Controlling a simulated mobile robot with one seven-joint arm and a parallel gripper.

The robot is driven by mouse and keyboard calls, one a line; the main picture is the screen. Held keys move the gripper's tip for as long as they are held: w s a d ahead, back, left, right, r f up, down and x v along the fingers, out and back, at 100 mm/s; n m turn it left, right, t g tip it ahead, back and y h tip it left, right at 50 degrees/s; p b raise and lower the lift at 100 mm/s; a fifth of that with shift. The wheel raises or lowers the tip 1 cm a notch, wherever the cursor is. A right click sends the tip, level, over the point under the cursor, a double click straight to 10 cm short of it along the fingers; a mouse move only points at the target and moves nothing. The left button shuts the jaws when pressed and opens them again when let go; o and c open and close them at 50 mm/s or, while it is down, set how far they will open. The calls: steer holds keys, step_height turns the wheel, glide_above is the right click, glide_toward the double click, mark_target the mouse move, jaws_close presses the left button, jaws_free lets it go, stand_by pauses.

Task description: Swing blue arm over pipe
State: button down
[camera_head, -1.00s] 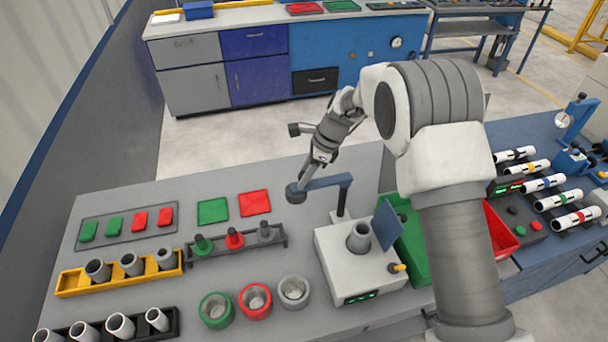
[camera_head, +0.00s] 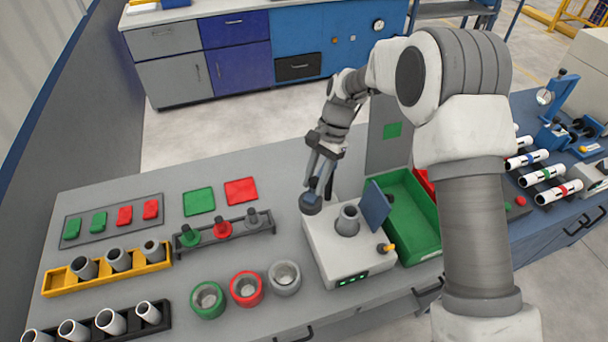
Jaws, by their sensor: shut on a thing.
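The fingers partly hide the bar, so the exact grip is hard to see.
A blue tilted panel (camera_head: 376,206) stands just right of the pipe, with a green bin (camera_head: 415,215) beyond. Grey, red and green ring cups (camera_head: 246,289) stand to the left in front. A black rack (camera_head: 225,232) with three plugs lies left of the head.

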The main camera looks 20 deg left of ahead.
steer(key=shift+w+d+r+n+h+b, duration=0.1)
steer(key=shift+w+d+n+h, duration=0.45)
steer(key=shift+d+n, duration=0.85)
steer(key=shift+w+d+f+n+h+b, duration=0.1)
steer(key=shift+w+d+n+h, duration=0.45)
steer(key=shift+d+n, duration=0.9)
steer(key=shift+w+d+r+n+h+b, duration=0.1)
steer(key=shift+w+d+n+h, duration=0.4)
steer(key=shift+d+n, duration=0.9)
steer(key=shift+a, duration=0.1)
steer(key=c, duration=0.6)
jaws_free()
steer(key=v, duration=1.7)
steer(key=shift+a+r, duration=0.15)
